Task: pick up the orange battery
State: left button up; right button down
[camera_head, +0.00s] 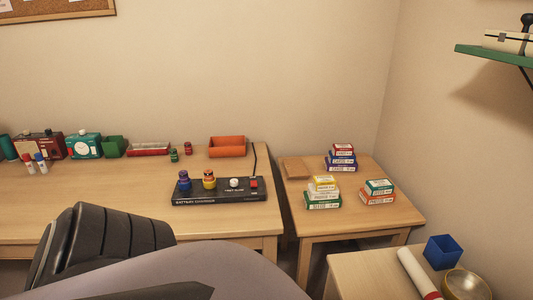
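An orange-yellow battery (209,181) with a dark top stands upright on the black battery charger (218,197) near the desk's front right. A blue-purple battery (184,181) stands just left of it on the charger. A white round knob (234,183) and a red part (254,183) are on the charger's right half. A small green item (174,155) and a small red item (188,148) stand behind the charger; they are too small to identify surely.
The desk (120,195) holds an orange bin (227,147) at the back. A side table (385,217) bears stacked boxes. A blue cup (442,252) stands at lower right. Desk left of the charger is clear.

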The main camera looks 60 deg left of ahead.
aim_at(208, 174)
jog(key=u, duration=2.4)
